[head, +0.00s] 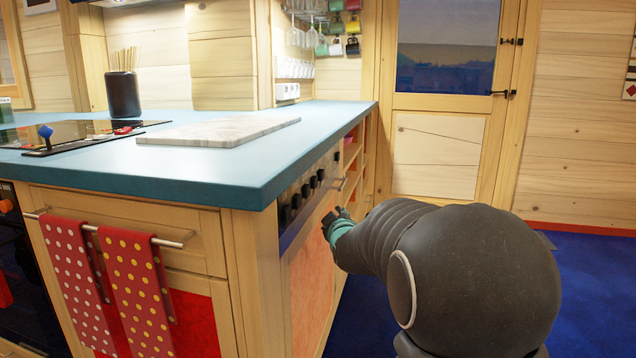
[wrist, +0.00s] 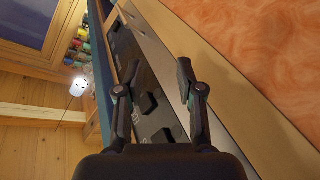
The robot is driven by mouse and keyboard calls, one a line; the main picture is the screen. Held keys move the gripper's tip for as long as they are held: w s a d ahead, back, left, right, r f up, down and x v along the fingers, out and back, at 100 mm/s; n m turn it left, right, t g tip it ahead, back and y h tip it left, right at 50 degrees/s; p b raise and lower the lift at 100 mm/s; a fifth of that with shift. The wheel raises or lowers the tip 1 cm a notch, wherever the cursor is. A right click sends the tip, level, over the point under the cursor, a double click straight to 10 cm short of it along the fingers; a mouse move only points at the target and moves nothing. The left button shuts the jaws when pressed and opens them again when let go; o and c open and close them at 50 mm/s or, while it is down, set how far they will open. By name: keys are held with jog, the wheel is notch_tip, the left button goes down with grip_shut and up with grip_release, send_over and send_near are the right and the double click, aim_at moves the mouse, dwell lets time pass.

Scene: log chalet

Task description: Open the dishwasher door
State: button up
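The dishwasher stands under the counter's right-hand side, seen at a steep angle in the head view. Its dark control panel (head: 302,190) has a row of black knobs, and below it the door (head: 312,268) has an orange-red front panel. The door looks shut. In the wrist view the control panel (wrist: 150,100) and the orange door panel (wrist: 245,40) run diagonally. My gripper (wrist: 156,82) is open with nothing between its fingers, close in front of the control panel and the door's top edge. In the head view my gripper (head: 336,218) is small and partly hidden by my arm; contact cannot be told.
The blue countertop (head: 225,172) overhangs the dishwasher and carries a marble board (head: 218,131). Dotted towels (head: 105,285) hang from a rail on the front cabinet. Open shelves (head: 352,150) lie beyond the dishwasher. Blue floor (head: 585,285) is clear at the right.

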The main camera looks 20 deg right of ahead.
aim_at(343, 182)
jog(key=w+d+n+t+p, duration=0.1)
jog(key=w+d, duration=0.2)
jog(key=w, duration=0.4)
jog(key=w+d+r+t+h, duration=0.1)
jog(key=w+d, duration=0.3)
jog(key=w, duration=0.3)
jog(key=w+d+n+t+p, duration=0.1)
jog(key=w+d, duration=0.3)
jog(key=w, duration=0.2)
jog(key=shift+w+d+r+n+t+h+p, duration=0.2)
jog(key=shift+w+n+t+h+p, duration=0.1)
jog(key=shift+w+t+h+p, duration=0.1)
grip_shut()
